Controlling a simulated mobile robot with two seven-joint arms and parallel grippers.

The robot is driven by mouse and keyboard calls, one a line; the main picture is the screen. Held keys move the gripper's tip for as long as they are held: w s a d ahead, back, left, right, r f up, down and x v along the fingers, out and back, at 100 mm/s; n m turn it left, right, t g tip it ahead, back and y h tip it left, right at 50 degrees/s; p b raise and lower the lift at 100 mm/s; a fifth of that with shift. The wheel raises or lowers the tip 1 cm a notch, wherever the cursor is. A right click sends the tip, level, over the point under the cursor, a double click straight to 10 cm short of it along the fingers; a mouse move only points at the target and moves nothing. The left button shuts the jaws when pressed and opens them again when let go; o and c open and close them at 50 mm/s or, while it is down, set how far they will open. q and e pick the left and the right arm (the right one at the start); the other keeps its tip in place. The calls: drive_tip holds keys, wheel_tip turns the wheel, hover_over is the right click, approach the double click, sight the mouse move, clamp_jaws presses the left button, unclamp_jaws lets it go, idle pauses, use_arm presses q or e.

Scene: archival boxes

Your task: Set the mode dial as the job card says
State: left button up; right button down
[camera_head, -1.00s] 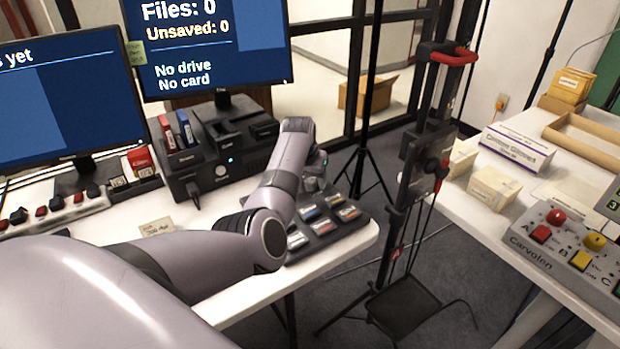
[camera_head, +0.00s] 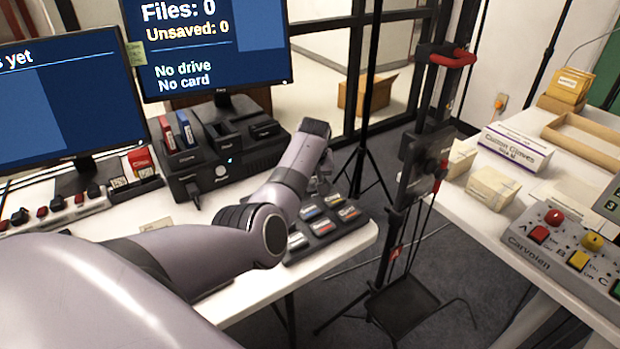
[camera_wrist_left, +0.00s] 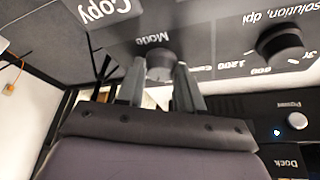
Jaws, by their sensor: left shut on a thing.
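The wrist view is upside down and shows a dark panel lettered "Mode". The round grey mode dial (camera_wrist_left: 160,64) sits below that word, between the fingertips of my left gripper (camera_wrist_left: 160,82), which is shut on it. A "Copy" label (camera_wrist_left: 103,9) lies at the upper left; the dial's pointer cannot be made out. A second, black knob (camera_wrist_left: 280,45) stands at the right by "resolution, dpi", "1200" and "600". In the head view my left gripper (camera_head: 322,180) is mostly hidden behind its wrist. No readable job card shows. My right gripper is out of view.
A black dock unit (camera_head: 215,160) and two monitors (camera_head: 208,45) stand on the left white table (camera_head: 345,245). A black stand (camera_head: 420,160) fills the gap before the right table.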

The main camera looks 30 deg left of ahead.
use_arm(q)
drive_tip(key=n+b, duration=0.1)
drive_tip(key=n+y+b, duration=0.1)
drive_tip(key=n+b, duration=0.1)
drive_tip(key=shift+w+f+n+g, duration=0.2)
drive_tip(key=shift+n+g, duration=0.1)
drive_tip(key=shift+g, duration=0.1)
drive_tip(key=n+g+b, duration=0.1)
drive_tip(key=n+b, duration=0.2)
drive_tip(key=b, duration=0.1)
drive_tip(key=shift+y, duration=0.3)
drive_tip(key=shift+r+n+b, duration=0.15)
drive_tip(key=shift+n+b, duration=0.15)
drive_tip(key=shift+b, duration=0.25)
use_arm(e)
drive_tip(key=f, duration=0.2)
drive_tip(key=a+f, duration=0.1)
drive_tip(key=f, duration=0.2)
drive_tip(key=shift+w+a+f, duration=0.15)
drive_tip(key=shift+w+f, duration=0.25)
use_arm(q)
drive_tip(key=shift+r, duration=0.1)
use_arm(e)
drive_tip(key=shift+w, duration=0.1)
use_arm(q)
drive_tip(key=o, duration=1)
drive_tip(key=shift+d, duration=0.1)
